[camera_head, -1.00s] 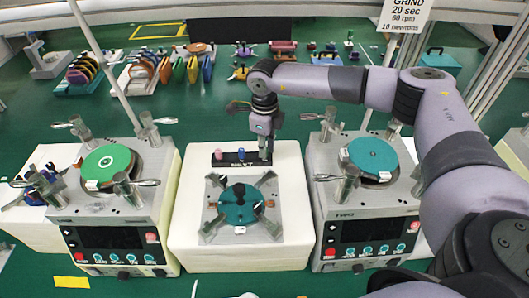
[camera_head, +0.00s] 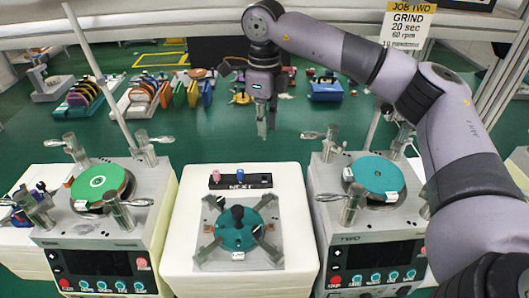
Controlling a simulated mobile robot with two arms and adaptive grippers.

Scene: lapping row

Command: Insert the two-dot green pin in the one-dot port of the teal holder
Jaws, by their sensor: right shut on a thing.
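My right gripper (camera_head: 264,128) is raised in the air beyond the white block. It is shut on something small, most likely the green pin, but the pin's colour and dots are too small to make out. A teal round holder (camera_head: 230,240) with a black knob on top sits in a four-armed metal fixture on the white block. A white tag is at its front; its ports and dots cannot be read. A black rack (camera_head: 260,181) behind it holds a pink pin (camera_head: 216,177) and a blue pin (camera_head: 240,174). My left gripper is not in view.
A machine with a green disc (camera_head: 98,180) stands left of the white block (camera_head: 185,235). A machine marked TWO with a teal disc (camera_head: 375,173) stands right. Both carry upright clamps with levers. Racks of coloured discs (camera_head: 85,95) stand on the green surface behind.

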